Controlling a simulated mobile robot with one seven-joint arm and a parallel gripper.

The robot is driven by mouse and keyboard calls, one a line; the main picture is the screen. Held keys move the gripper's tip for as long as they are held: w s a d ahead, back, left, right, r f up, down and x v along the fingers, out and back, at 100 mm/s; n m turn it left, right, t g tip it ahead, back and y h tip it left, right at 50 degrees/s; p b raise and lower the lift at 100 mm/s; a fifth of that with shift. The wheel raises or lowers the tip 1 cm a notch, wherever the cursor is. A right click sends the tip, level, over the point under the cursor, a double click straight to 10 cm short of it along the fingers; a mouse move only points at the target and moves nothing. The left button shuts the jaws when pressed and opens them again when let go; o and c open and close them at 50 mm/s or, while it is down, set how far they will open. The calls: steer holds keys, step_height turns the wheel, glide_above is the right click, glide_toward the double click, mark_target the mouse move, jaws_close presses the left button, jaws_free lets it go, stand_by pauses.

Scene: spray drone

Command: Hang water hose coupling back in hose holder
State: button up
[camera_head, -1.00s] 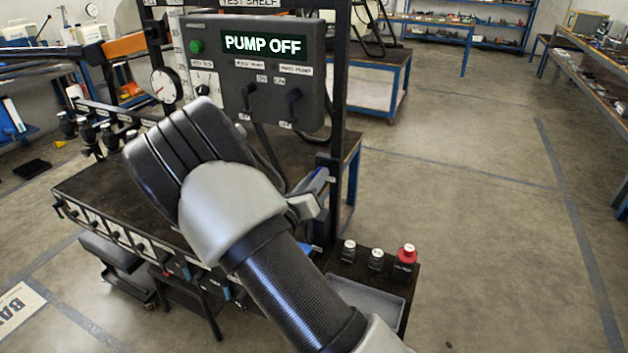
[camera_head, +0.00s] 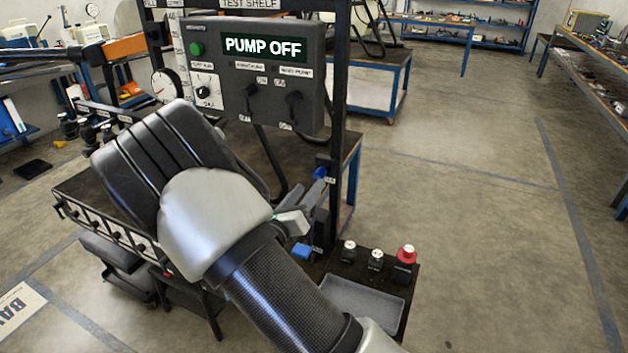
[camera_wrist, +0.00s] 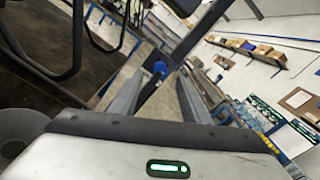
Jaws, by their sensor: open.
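A blue piece that looks like the water hose coupling (camera_head: 320,173) sits at a small labelled bracket, apparently the hose holder (camera_head: 329,181), on the black upright post. In the wrist view the blue coupling (camera_wrist: 159,68) shows against the dark post, beyond and between my two grey fingers. My gripper (camera_head: 312,198) is open, its fingers pointing toward the post just below the coupling; in the wrist view the fingers (camera_wrist: 160,95) are spread with nothing clearly held between them. How the coupling sits in the bracket is too small to tell.
The pump panel (camera_head: 262,75) reading PUMP OFF hangs above my wrist. A blue block (camera_head: 302,250) lies low beside the post. Open floor lies to the right.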

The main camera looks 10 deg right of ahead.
steer(key=v, duration=1.1)
steer(key=shift+s+a+p, duration=0.15)
steer(key=shift+s+p, duration=0.15)
steer(key=shift+p, duration=0.15)
